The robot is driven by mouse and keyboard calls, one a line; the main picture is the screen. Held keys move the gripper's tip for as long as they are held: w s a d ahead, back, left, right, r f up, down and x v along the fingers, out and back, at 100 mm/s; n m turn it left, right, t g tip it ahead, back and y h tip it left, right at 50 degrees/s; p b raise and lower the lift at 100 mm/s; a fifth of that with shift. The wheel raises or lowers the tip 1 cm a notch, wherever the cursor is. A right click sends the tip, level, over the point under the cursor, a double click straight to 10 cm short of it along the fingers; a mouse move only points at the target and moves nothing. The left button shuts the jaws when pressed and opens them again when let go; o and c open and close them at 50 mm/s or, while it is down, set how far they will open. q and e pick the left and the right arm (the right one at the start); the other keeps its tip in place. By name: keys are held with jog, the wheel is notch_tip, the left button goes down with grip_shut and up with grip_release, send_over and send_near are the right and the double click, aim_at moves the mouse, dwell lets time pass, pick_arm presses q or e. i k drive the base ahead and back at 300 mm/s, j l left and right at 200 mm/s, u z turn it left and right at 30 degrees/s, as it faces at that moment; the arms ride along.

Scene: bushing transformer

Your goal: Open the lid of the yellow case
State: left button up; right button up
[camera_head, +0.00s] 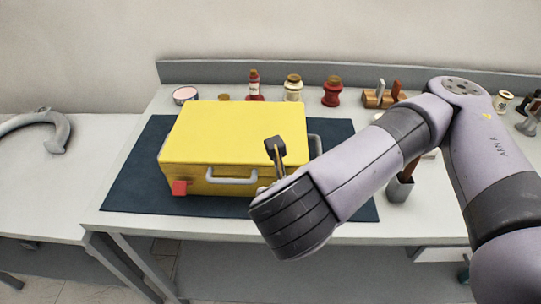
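The yellow case (225,130) lies on a dark mat (135,170) on the grey table, with its lid down. A grey handle (232,179) is on its front face. A red latch (180,187) sits at its front left corner. My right gripper (275,150) is at the front right corner of the case, with a dark fingertip overlapping the lid's edge in the picture. Its wrist hides the right part of the case front, and I cannot tell whether the fingers touch the case. My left gripper is not in view.
Behind the case stand a pink-topped tin (185,95), a red bottle (254,88), a cream jar (293,88) and a red jar (332,91). A wooden holder (383,97) is further right.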

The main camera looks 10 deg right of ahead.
aim_at(209, 139)
jog(key=k+j, duration=0.2)
jog(key=k, duration=0.3)
jog(key=k+j, duration=0.2)
jog(key=k, duration=0.25)
